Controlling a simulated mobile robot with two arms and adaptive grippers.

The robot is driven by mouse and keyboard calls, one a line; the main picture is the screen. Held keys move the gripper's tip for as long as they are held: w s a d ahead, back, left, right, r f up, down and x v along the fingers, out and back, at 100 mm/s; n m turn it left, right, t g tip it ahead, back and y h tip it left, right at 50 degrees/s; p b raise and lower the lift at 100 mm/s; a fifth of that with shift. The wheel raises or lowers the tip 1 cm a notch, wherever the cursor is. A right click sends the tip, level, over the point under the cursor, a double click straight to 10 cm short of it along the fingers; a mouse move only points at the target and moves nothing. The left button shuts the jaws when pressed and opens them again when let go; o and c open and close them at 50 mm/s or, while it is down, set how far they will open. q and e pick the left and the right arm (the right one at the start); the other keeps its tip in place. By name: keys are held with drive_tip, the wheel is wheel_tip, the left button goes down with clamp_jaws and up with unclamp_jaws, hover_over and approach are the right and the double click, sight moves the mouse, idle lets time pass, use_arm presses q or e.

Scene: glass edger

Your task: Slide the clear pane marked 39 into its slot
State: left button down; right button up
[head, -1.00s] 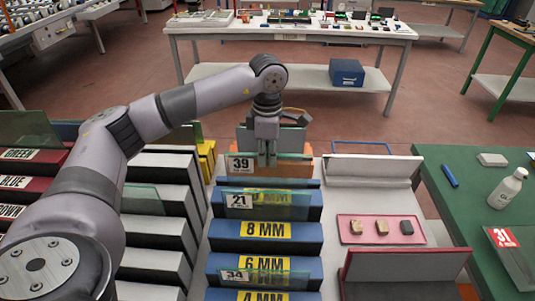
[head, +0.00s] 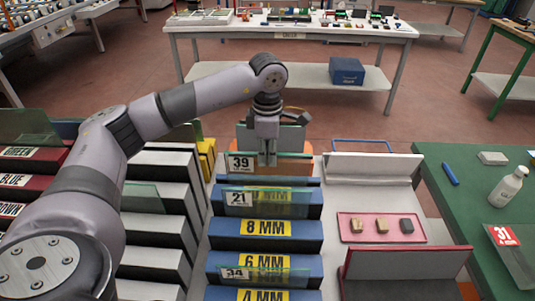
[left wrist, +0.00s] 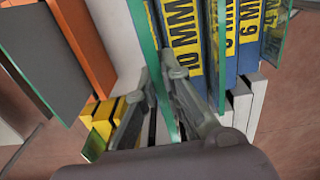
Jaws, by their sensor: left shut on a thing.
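The clear pane marked 39 (head: 294,168) stands upright over the far end of the blue slotted rack (head: 313,233), its 39 label at the left. My left gripper (head: 267,161) comes down from above and is shut on the pane's upper middle. In the left wrist view the pane (left wrist: 146,38) shows as a green-edged sheet running between the fingers (left wrist: 163,78), beside the 10 MM label (left wrist: 183,40). Its lower edge is hard to make out, so I cannot tell whether it is seated in a slot. My right gripper is not in view.
Panes marked 21 (head: 285,203) and 34 (head: 285,276) stand nearer in the blue rack. A black-and-white rack (head: 160,223) is at the left. A pink tray (head: 352,238) with small blocks and a green table (head: 465,215) with a bottle (head: 508,187) are at the right.

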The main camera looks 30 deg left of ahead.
use_arm(q)
drive_tip(key=c, duration=1.7)
unclamp_jaws()
drive_tip(key=shift+o, duration=0.3)
drive_tip(key=shift+f, duration=0.2)
drive_tip(key=shift+r, duration=0.15)
wheel_tip(320, 180, up, 12)
drive_tip(key=shift+s+d, duration=0.1)
